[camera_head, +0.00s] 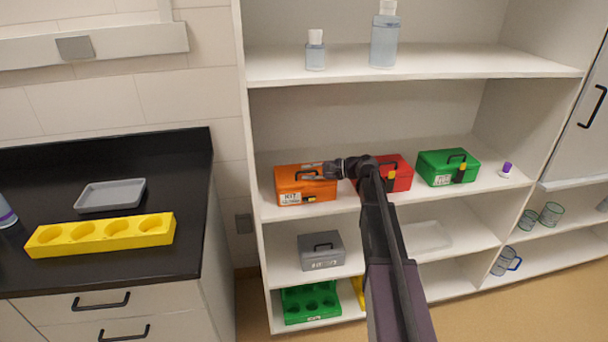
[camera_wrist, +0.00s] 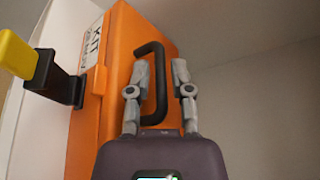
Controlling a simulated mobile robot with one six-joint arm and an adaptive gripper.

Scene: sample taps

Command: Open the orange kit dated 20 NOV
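The orange kit (camera_head: 308,190) sits at the left of the middle shelf, its lid closed. Its white label (camera_wrist: 94,45) reads KIT; I cannot read the date. A black handle (camera_wrist: 160,60) is on its lid, and a black latch with a yellow tab (camera_wrist: 18,54) is on its front. My gripper (camera_head: 312,170) is over the kit's lid in the head view. In the wrist view my gripper (camera_wrist: 161,72) has its fingers apart, with the handle showing between them. I cannot tell whether a finger touches the handle.
A red kit (camera_head: 398,174) and a green kit (camera_head: 446,168) stand right of the orange one, the red partly behind my arm. A grey kit (camera_head: 322,250) is on the shelf below. Bottles (camera_head: 315,52) stand on the shelf (camera_head: 400,66) above.

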